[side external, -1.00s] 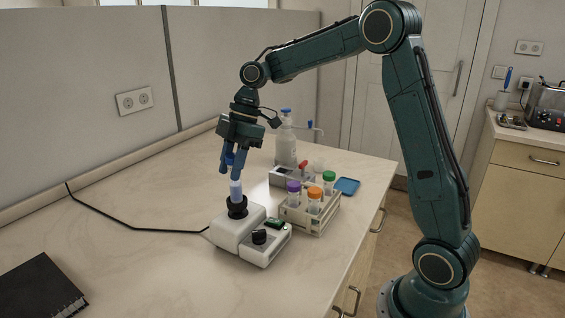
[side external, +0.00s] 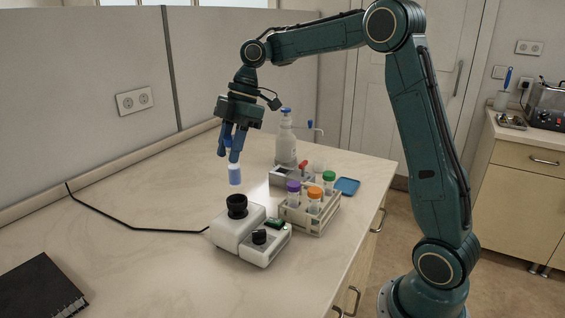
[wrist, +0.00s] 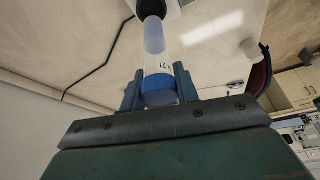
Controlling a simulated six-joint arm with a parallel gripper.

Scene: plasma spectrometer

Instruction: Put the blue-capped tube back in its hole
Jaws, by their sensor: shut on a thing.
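The blue-capped tube (side external: 235,174) hangs upright below my gripper (side external: 232,152), above the black cup of a white vortex mixer (side external: 237,207) and apart from it. My gripper is shut on the tube at its blue cap. In the wrist view, the fingers (wrist: 160,88) stand on both sides of the blue cap (wrist: 159,88), and a label shows on the tube's clear body. A tube rack (side external: 318,222) stands to the right of the mixer. It holds tubes with purple (side external: 293,186), orange (side external: 314,193) and green (side external: 329,176) caps. Its empty holes are hard to make out.
A black cable (side external: 130,227) runs left from the mixer. A black notebook (side external: 40,288) lies front left.

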